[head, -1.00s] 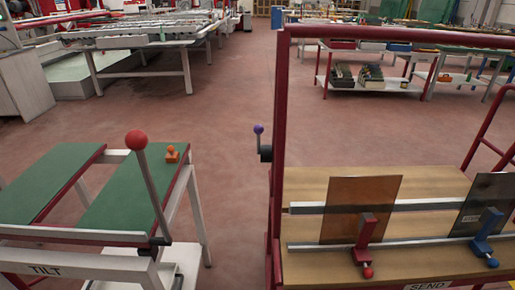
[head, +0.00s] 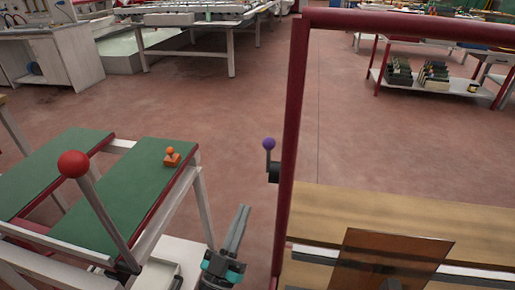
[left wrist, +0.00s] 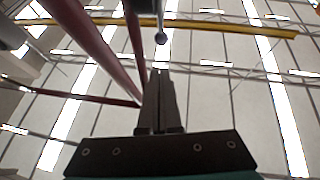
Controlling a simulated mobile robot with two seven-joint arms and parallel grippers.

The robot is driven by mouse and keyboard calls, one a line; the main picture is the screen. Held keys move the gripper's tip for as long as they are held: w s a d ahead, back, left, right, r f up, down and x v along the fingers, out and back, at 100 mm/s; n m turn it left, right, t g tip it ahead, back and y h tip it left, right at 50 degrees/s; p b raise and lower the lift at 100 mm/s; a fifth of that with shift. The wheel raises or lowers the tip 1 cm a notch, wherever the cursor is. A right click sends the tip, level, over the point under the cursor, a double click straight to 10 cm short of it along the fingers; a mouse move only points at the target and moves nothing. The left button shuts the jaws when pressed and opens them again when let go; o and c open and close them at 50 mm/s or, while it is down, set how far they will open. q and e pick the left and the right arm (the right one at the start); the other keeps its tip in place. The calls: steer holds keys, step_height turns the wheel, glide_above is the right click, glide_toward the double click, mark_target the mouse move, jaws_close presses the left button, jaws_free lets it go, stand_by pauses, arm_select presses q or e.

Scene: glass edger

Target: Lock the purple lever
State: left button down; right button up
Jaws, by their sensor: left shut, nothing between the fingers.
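The purple lever (head: 269,144) has a round purple knob on a short upright rod. The rod rises from a dark block on the outer left side of the dark red frame post (head: 293,130). My left gripper (head: 243,210) is below and slightly left of the lever in the head view, pointing up, shut and empty. It looks apart from the lever. In the left wrist view the closed fingers (left wrist: 160,80) point up toward a small round knob on a rod (left wrist: 161,37), likely the lever; its colour is unclear there. My right gripper is out of view.
A green-topped tilt table (head: 130,190) stands at left, with a red-balled lever (head: 73,164) and an orange knob (head: 171,157). The wooden bench (head: 370,215) at right carries a brown pane (head: 390,262). Open floor lies behind the lever.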

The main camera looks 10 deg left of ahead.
arm_select(q)
steer(key=b+x, duration=0.2)
steer(key=x, duration=1.2)
steer(key=shift+a+t, duration=0.15)
steer(key=shift+t, duration=0.25)
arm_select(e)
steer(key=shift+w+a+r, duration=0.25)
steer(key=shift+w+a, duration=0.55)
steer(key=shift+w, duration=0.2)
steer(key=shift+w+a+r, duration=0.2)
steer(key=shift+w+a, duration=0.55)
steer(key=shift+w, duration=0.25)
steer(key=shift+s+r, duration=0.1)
